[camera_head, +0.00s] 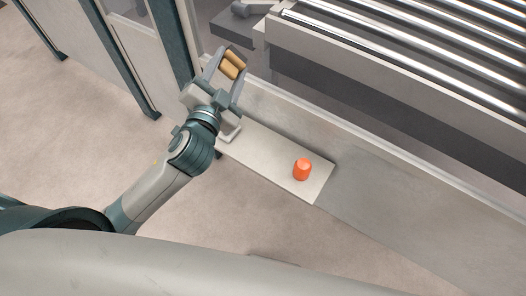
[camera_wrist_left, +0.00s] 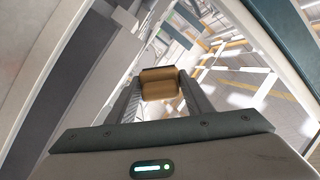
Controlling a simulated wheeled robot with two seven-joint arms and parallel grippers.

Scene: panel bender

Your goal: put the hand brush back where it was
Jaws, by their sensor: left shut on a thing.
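My left gripper (camera_head: 229,64) reaches in from the left, above the far end of the pale shelf. It is shut on a tan, wood-coloured piece, which I take to be the hand brush (camera_head: 233,66). In the left wrist view the brush (camera_wrist_left: 160,84) sits between the two fingers, seen end on as a tan block. The brush is held up, apart from the shelf. My right gripper is in neither view.
The narrow pale shelf (camera_head: 262,157) runs along the machine's side wall. An orange rounded object (camera_head: 302,169) stands near its close end. The shelf between it and my left wrist is mostly clear. Metal rollers (camera_head: 420,62) lie at the upper right, and dark posts stand upper left.

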